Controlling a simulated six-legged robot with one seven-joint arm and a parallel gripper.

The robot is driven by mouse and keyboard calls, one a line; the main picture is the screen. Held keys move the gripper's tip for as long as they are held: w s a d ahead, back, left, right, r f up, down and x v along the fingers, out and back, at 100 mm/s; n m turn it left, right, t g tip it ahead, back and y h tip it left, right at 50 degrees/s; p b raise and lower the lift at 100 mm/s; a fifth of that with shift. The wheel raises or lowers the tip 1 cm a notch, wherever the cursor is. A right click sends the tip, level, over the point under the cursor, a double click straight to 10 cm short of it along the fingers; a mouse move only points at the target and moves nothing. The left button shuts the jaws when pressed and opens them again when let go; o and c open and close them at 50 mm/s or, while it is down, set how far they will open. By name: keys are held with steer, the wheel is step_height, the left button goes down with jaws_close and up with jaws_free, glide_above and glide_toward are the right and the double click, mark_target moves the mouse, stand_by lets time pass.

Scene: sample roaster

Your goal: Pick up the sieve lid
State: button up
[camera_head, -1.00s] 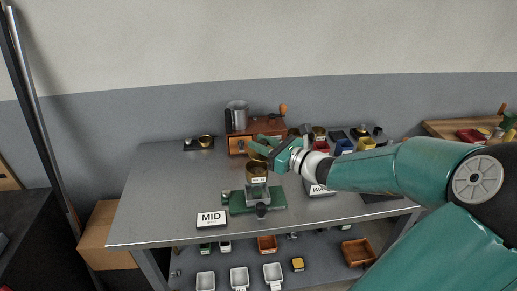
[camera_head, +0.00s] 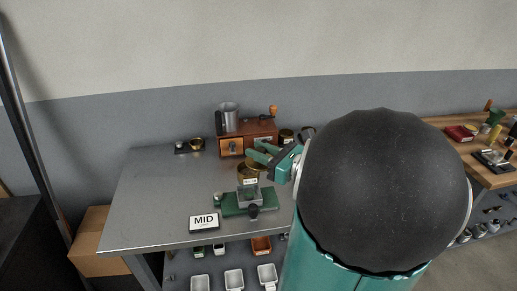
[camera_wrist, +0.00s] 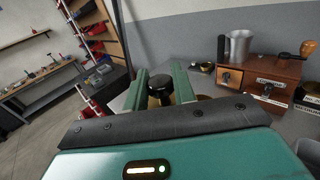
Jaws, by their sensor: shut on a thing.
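The sieve lid shows as a black knob (camera_wrist: 160,89) between my gripper's two green fingers in the wrist view; most of its brass disc is hidden behind them. In the head view, my gripper (camera_head: 257,153) is shut on the lid over the brass sieve (camera_head: 246,175). The lid's brass edge (camera_head: 255,163) shows under the fingers, and it looks a little above the sieve's rim.
A wooden grinder box (camera_head: 232,147) with a metal cup (camera_head: 228,117) stands behind. A MID sign (camera_head: 204,222) is at the front. A small black tray (camera_head: 187,147) is at the back left. The bench's left part is clear. My arm hides its right part.

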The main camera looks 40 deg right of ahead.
mark_target(264, 168)
steer(key=shift+s+a+r, duration=0.45)
steer(key=shift+s+r, duration=0.1)
steer(key=shift+r, duration=0.15)
steer(key=shift+s+a+r, duration=0.2)
steer(key=shift+s+r, duration=0.1)
steer(key=shift+s, duration=0.25)
steer(key=shift+s+a+r, duration=0.2)
steer(key=shift+s+r, duration=0.05)
steer(key=shift+s, duration=0.3)
steer(key=shift+a, duration=0.1)
